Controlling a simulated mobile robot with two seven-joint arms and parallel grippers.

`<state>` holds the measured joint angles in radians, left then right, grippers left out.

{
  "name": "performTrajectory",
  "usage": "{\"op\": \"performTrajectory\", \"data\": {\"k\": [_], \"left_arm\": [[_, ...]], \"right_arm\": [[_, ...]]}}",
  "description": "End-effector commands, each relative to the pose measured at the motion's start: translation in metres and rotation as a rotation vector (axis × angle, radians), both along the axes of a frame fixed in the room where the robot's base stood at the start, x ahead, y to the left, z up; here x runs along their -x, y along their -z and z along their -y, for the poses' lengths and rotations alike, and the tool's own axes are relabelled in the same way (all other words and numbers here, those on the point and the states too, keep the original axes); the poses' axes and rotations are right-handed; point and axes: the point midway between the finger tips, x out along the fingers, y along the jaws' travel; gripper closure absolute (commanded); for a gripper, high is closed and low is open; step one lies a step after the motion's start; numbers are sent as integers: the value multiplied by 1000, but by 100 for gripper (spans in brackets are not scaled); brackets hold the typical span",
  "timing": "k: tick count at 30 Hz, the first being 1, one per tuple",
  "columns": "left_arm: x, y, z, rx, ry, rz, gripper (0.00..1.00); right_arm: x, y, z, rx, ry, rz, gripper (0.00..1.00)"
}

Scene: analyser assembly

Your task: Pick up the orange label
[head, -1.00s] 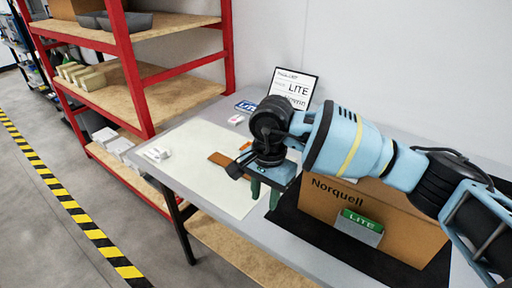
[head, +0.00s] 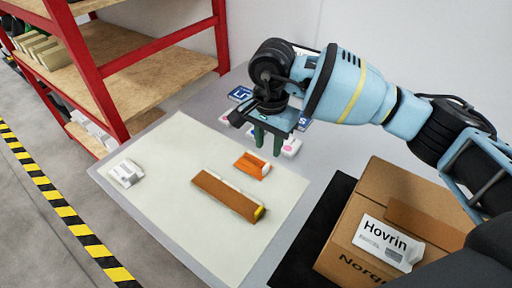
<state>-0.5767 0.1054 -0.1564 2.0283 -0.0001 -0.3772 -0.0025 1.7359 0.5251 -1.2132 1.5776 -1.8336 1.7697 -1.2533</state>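The orange label (head: 250,166) is a small orange piece with white along its edge. It lies on the cream mat (head: 165,220), behind a longer brown bar with a yellow end. My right gripper (head: 268,140) points down just behind and above the orange label. Its two green fingers are apart with nothing visible between them, and they do not appear to touch the label. My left gripper is not in view.
The brown bar (head: 222,194) lies just in front of the label. A white part (head: 126,174) is at the mat's left. Blue-and-white cards (head: 240,94) and a white-and-pink piece (head: 290,147) lie behind. A cardboard box (head: 350,218) with a Hovrin label stands right.

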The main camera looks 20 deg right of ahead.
Motion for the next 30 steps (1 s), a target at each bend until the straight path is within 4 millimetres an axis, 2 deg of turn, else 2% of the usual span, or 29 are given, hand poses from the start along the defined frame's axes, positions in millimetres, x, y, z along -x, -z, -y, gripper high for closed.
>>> {"op": "performTrajectory", "data": {"k": [9, 16, 25, 30], "left_arm": [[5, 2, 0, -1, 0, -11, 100], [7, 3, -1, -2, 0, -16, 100], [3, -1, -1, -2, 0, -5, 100], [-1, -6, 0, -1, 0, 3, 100]], "right_arm": [[0, 3, 0, 0, -1, -1, 67], [1, 23, -1, 0, -1, -1, 67], [1, 34, -1, 0, -1, -1, 67], [1, 55, -3, 1, 0, -3, 67]]}}
